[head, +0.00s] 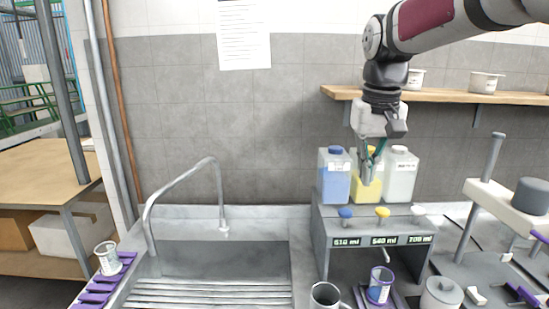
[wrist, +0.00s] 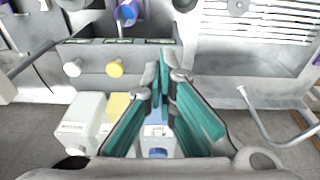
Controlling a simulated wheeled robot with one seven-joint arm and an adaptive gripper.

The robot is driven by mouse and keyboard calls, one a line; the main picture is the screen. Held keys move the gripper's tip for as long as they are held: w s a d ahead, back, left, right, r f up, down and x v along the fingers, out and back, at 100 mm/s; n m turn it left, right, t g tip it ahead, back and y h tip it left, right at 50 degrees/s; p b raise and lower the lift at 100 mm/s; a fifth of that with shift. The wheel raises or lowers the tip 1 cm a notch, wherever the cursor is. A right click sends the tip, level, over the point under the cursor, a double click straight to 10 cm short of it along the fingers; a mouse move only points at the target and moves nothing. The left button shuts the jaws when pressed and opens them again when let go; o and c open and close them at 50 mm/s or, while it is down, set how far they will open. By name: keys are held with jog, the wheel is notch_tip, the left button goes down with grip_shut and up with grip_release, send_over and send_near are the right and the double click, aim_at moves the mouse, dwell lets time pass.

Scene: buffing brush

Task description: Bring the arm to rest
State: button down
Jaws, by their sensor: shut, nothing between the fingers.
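My gripper (head: 368,180) hangs from my raised arm at the upper right of the head view, fingers pointing down. It is in front of the yellow bottle (head: 369,188), among the bottles on the dispenser. In the wrist view my gripper (wrist: 164,80) has its teal-sided fingers brought together at the tips, with nothing held. The yellow bottle also shows in the wrist view (wrist: 117,107), left of the fingers. The fingers hide part of the blue bottle (wrist: 158,152) there. Whether the fingers touch a bottle, I cannot tell.
The dispenser (head: 335,262) carries a blue bottle (head: 334,178) and a white bottle (head: 400,176) beside the yellow one. A cup (head: 380,285) stands below its knobs. A sink (head: 215,262) with a tall faucet (head: 150,215) is left. A shelf (head: 440,97) runs behind my arm.

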jog(key=s+f+t, duration=0.1)
jog(key=s+f, duration=0.2)
jog(key=s, duration=0.9)
jog(key=s+f+t, duration=0.2)
jog(key=s, duration=1)
jog(key=shift+s+d+f+t, duration=0.2)
jog(key=shift+s+f+t, duration=0.1)
jog(key=shift+f, duration=0.1)
